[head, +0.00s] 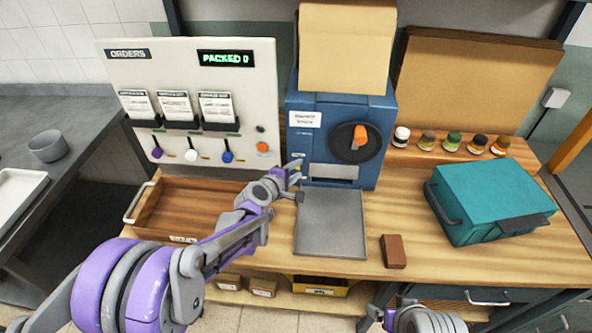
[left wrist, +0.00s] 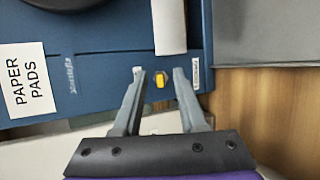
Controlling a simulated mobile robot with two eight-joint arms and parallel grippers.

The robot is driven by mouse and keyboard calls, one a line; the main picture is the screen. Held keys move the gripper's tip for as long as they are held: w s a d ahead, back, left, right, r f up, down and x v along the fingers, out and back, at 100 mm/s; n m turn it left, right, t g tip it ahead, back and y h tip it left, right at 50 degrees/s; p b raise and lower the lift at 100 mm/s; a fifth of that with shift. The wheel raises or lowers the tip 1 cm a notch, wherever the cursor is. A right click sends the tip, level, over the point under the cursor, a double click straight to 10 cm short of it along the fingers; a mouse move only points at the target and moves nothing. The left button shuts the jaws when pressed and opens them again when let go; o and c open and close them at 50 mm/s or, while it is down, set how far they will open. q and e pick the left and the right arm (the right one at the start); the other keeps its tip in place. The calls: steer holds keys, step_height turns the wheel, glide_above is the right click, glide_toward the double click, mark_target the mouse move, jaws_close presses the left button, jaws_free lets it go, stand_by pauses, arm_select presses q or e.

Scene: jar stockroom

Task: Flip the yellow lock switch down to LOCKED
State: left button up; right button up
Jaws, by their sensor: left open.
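The yellow lock switch (left wrist: 160,79) is a small yellow piece on the front of the blue paper pads machine (head: 298,146). My left gripper (left wrist: 160,72) is open and empty, with one fingertip on each side of the switch in the left wrist view. I cannot tell whether the fingers touch the panel. In the head view the left gripper (head: 296,170) is at the machine's lower left front, and I cannot make out the switch there. My right gripper shows only partly at the bottom edge.
A grey plate (head: 330,240) lies before the machine, with a brown block (head: 393,251) beside it. A wooden tray (head: 150,215) is at left below the orders board (head: 190,60). A teal case (head: 485,195) and several small jars stand at right.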

arm_select(q)
jaws_close()
steer(key=f+t+p, duration=0.1)
steer(key=m+t+h+p, duration=0.1)
steer(key=t+p, duration=0.1)
steer(key=f+t+p, duration=0.1)
steer(key=t+p, duration=0.1)
steer(key=shift+s+f+m+h, duration=0.2)
steer(key=shift+f+m+h, duration=0.1)
steer(key=shift+m+h, duration=0.1)
arm_select(e)
steer(key=w+r, duration=0.3)
steer(key=r, duration=0.4)
steer(key=shift+r+t, duration=0.3)
arm_select(q)
jaws_free()
steer(key=shift+s, duration=0.1)
arm_select(e)
steer(key=shift+f, duration=0.1)
